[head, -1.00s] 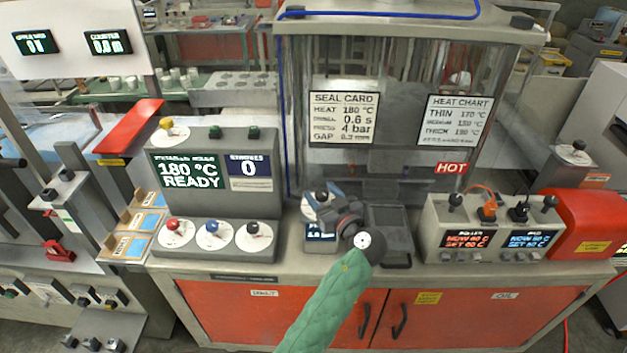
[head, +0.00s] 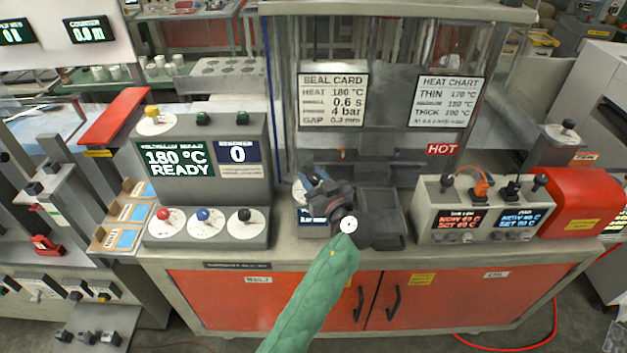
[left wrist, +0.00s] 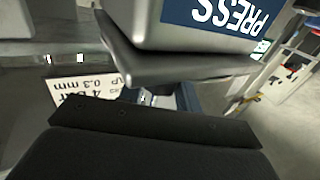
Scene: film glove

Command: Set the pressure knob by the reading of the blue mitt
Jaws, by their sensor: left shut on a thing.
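My left gripper (head: 314,190), on its green-sleeved arm, is over a small press unit (head: 312,216) at the middle of the bench. It is shut on what looks like the pressure knob. The hand hides most of the knob, its pointer and the unit's display; part of a white dial (head: 299,194) shows beside it. In the left wrist view a blue panel marked PRESS (left wrist: 215,14) appears upside down and very close. The seal card (head: 333,99) behind lists 180 °C, 0.6 s, 4 bar and 0.3 mm. I cannot make out a blue mitt. My right gripper is out of view.
A console (head: 206,181) at left reads 180 °C READY and carries red, blue and black knobs. A dark tray (head: 388,212) lies right of the press unit. A HOT sign (head: 443,149) hangs behind. A two-display controller (head: 482,215) and red cabinet (head: 585,197) stand at right.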

